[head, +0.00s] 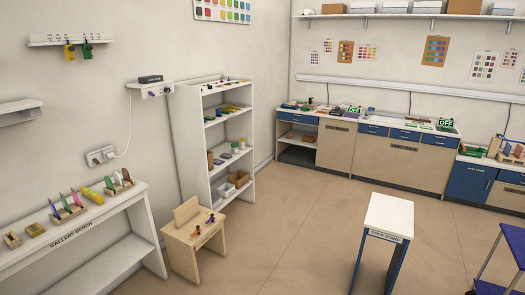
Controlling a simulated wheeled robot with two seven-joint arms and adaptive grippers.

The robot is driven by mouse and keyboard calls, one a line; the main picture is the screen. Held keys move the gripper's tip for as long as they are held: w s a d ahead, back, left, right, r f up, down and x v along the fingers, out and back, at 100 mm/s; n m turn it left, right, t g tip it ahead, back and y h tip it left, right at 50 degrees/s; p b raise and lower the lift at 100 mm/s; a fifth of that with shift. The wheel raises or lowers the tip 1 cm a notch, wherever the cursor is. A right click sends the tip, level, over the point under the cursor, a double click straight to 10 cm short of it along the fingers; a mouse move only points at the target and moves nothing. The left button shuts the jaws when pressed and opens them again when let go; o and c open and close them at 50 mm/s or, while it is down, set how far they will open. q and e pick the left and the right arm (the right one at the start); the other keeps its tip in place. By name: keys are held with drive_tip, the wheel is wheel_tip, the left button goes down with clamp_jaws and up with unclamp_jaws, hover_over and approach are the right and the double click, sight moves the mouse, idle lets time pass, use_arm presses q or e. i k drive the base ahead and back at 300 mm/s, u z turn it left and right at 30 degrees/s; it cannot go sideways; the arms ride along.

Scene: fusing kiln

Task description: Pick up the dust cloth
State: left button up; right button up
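I cannot make out the dust cloth with certainty in the head view. A yellow item (92,195) lies on the gallery bench (98,218) at the left, between two racks of coloured pieces. A smaller yellow item (35,230) lies nearer the bench's left end. Both are too small to identify. Neither of my grippers is in view.
A white shelf unit (181,145) with small goods stands beyond the bench. A small wooden desk (183,250) stands before it. A white-topped stand (389,215) and a blue cart (510,250) are at right. Open floor (300,235) lies between. Blue-and-tan cabinets (345,147) line the back.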

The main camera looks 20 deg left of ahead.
sight(34, 230)
drive_tip(key=u, duration=0.85)
drive_tip(key=i, duration=2.05)
drive_tip(key=u, duration=1)
